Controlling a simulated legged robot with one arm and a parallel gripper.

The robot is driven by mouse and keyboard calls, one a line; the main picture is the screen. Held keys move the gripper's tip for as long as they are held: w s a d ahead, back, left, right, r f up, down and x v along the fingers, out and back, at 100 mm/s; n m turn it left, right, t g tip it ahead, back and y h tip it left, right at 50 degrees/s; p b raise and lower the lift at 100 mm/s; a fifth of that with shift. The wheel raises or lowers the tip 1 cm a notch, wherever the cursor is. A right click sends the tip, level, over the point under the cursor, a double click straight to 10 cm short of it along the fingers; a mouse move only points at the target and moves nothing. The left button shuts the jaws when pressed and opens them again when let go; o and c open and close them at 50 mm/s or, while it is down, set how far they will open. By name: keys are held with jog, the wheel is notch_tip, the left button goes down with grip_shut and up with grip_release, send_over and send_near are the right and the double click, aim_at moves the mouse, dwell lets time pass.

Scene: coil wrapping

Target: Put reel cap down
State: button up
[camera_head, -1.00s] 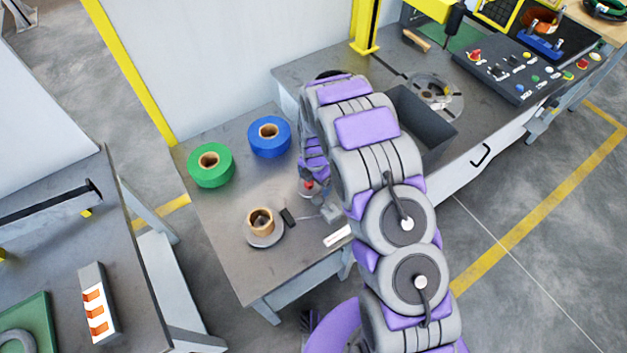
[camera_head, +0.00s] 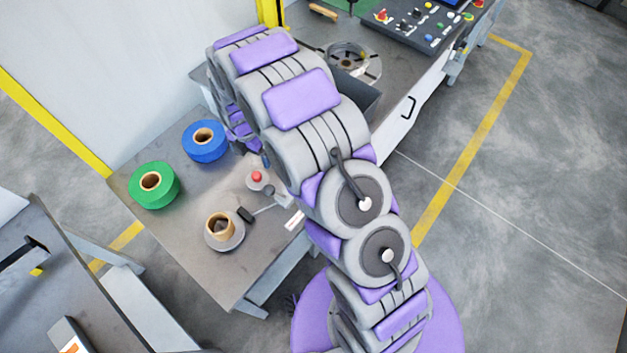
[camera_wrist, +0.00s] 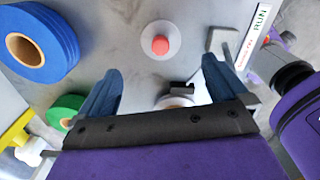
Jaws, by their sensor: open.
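The reel cap (camera_head: 257,179), a pale grey disc with a red knob, lies flat on the small grey table. In the wrist view the cap (camera_wrist: 160,40) lies beyond the fingertips, between their lines, with visible space around it. My gripper (camera_wrist: 161,76) is open with two blue fingers spread wide and nothing between them. In the head view my arm hides most of the gripper; it is just behind and above the cap.
A blue roll (camera_head: 205,141) and a green roll (camera_head: 154,185) lie on the table's left side. A cardboard core (camera_head: 220,226) stands on a grey disc near the front. A black-ended lever (camera_head: 246,214) and a RUN label (camera_head: 294,220) are close by. A dark bin stands right of my arm.

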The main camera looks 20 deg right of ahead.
jog(key=s+d+r+m, duration=0.5)
jog(key=s+r+m, duration=0.15)
jog(key=r, duration=0.25)
jog(key=s+d+r+m, duration=0.4)
jog(key=s+r+m, duration=0.2)
jog(key=s+r, duration=0.15)
jog(key=s+d+r+m, duration=0.1)
jog(key=s+r+m, duration=0.2)
jog(key=s+m, duration=0.2)
jog(key=s+d+r+m+g, duration=0.1)
jog(key=s+m, duration=0.4)
jog(key=s, duration=0.6)
jog(key=s+d+r+m+g, duration=0.1)
jog(key=s+d+r+m, duration=0.2)
jog(key=s, duration=0.4)
jog(key=shift+s+r+m, duration=0.4)
jog(key=shift+r+m, duration=0.45)
jog(key=shift+m, duration=0.1)
jog(key=shift+d, duration=0.2)
